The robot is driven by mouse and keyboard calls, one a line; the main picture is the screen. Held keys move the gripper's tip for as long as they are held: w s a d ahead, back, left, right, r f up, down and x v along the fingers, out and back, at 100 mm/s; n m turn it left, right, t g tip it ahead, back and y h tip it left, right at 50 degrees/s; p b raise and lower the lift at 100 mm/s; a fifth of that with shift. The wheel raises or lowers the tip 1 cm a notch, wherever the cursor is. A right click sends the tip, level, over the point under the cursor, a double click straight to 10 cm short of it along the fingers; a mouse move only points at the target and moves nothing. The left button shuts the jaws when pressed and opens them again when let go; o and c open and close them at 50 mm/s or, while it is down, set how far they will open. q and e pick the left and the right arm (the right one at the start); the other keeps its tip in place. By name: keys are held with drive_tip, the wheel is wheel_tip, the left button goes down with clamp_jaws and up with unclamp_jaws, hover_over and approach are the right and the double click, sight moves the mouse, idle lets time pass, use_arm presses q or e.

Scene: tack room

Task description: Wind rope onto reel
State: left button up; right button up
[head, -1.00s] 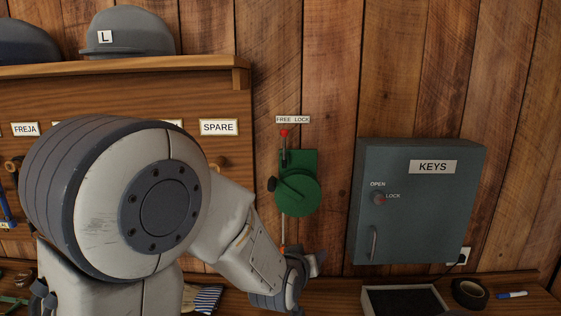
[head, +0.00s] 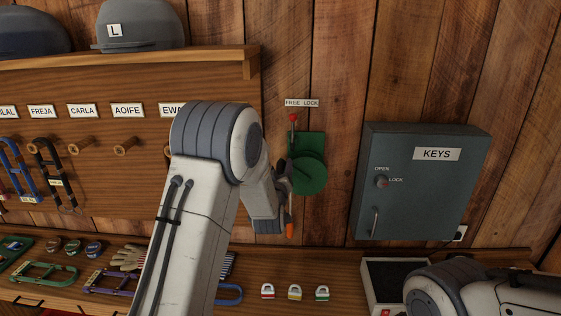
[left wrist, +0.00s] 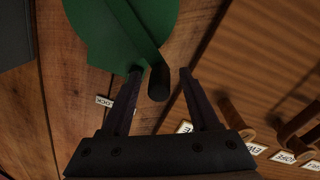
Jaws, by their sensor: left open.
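The green reel (head: 309,174) is mounted on the plank wall; its disc also shows in the left wrist view (left wrist: 120,30). A lever with a red knob (head: 293,117) stands upright above it, under the FREE side of the FREE LOCK label (head: 302,103). An orange piece (head: 290,230) hangs below the reel, with little rope visible. My left gripper (head: 285,180) is at the reel's left side, partly hidden by its arm. In the left wrist view it is open (left wrist: 160,73), with the black crank knob (left wrist: 158,82) between its fingertips, apparently ungripped. My right gripper is out of view.
A grey KEYS cabinet (head: 420,185) is on the wall to the right. Below, the bench holds several padlocks (head: 295,292), halters (head: 45,272) and an open tray (head: 368,285). Pegs and a hat shelf (head: 130,58) are at left. My right arm covers the bottom right corner.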

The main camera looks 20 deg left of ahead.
use_arm(q)
drive_tip(key=shift+w+a, duration=0.15)
drive_tip(key=shift+w, duration=0.55)
clamp_jaws()
drive_tip(key=shift+s+f, duration=0.1)
drive_tip(key=shift+f, duration=0.1)
idle(0.8)
